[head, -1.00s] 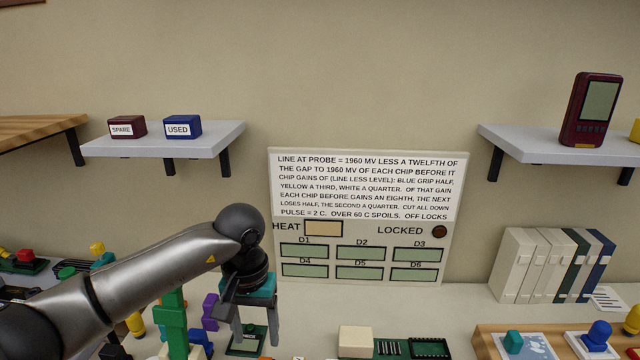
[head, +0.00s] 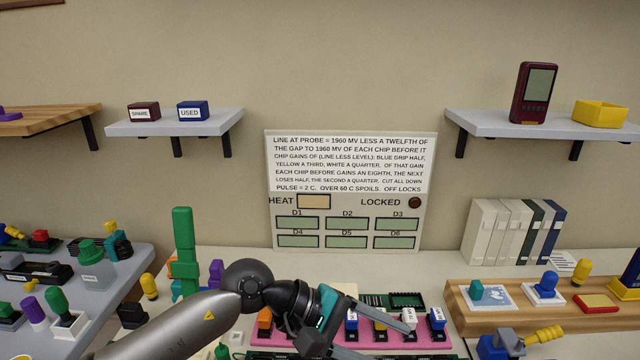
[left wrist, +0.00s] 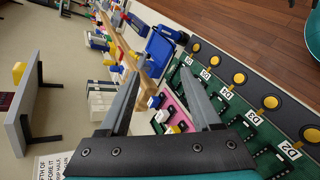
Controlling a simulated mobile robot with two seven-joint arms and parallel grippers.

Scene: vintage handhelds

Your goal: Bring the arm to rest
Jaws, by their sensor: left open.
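My left arm (head: 190,325) comes in from the lower left of the head view. Its gripper (head: 392,343) is open, with the fingers spread and pointing right, in front of a pink tray (head: 275,338) of labelled chips. In the left wrist view the open gripper (left wrist: 161,75) has nothing between its fingertips; the pink tray (left wrist: 172,103) shows beyond them. The gripper and forearm hide part of the pink tray in the head view. My right gripper is not in view.
A wall panel (head: 348,210) stands behind the counter. A tall green post (head: 184,245) is left of the arm. A wooden board (head: 455,292) with small parts and a blue tool with a yellow handle (head: 500,345) are at right. Green boards with yellow buttons (left wrist: 270,102) line the counter edge.

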